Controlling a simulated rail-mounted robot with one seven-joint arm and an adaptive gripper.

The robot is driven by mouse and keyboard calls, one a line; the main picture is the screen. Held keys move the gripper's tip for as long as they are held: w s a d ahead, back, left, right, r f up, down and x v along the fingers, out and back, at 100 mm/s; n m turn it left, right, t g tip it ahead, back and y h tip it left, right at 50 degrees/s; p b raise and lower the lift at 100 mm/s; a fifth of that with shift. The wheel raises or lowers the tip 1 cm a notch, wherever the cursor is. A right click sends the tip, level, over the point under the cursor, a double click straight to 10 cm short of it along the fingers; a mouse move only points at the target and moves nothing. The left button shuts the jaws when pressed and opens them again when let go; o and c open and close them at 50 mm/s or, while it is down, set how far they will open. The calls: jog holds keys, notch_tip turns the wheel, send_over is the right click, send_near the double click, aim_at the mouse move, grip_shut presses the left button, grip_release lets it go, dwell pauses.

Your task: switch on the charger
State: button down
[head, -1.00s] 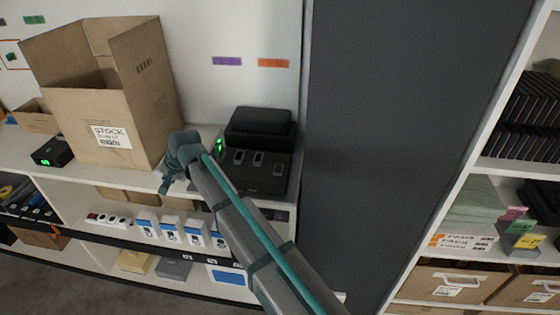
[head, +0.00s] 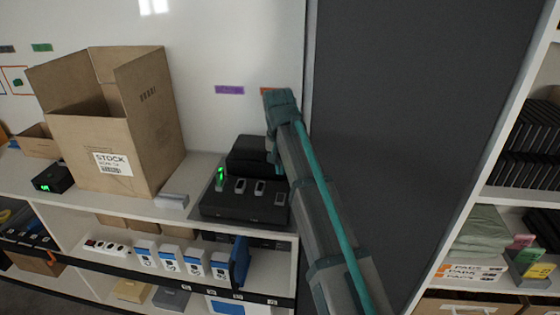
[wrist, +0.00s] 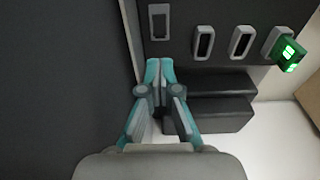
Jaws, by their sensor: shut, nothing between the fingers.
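The charger is a black box (head: 238,210) on the white counter in the head view, with a taller black block (head: 255,150) behind it. Its top has a row of grey-rimmed slots, and a green-lit piece (head: 220,178) stands at the left end. In the wrist view the charger (wrist: 220,52) is at the top, with the green-lit piece (wrist: 289,55) at the right. A grey-framed switch-like part (wrist: 159,21) is at its left end. My gripper (wrist: 160,66) is shut and empty, its tips just short of that part. In the head view my gripper (head: 271,160) is over the charger's right side.
A tall dark panel (head: 400,130) stands close on the right. An open carton (head: 90,150), a small black device (head: 52,179) with a green display and a white stack (head: 172,201) are to the left. Lower shelves hold boxes and a blue item (head: 239,262).

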aim_at(281, 194)
jog(key=f, duration=0.3)
jog(key=f+p, duration=0.1)
jog(key=f, duration=0.2)
jog(key=w+f+p, duration=0.1)
jog(key=f, duration=0.2)
jog(key=shift+f, duration=0.5)
jog(key=shift+w+f, duration=0.1)
jog(key=shift+w+f, duration=0.2)
jog(key=shift+f, duration=0.15)
jog(key=shift+d+r, duration=0.1)
jog(key=shift+f, duration=0.2)
jog(key=shift+s, duration=0.15)
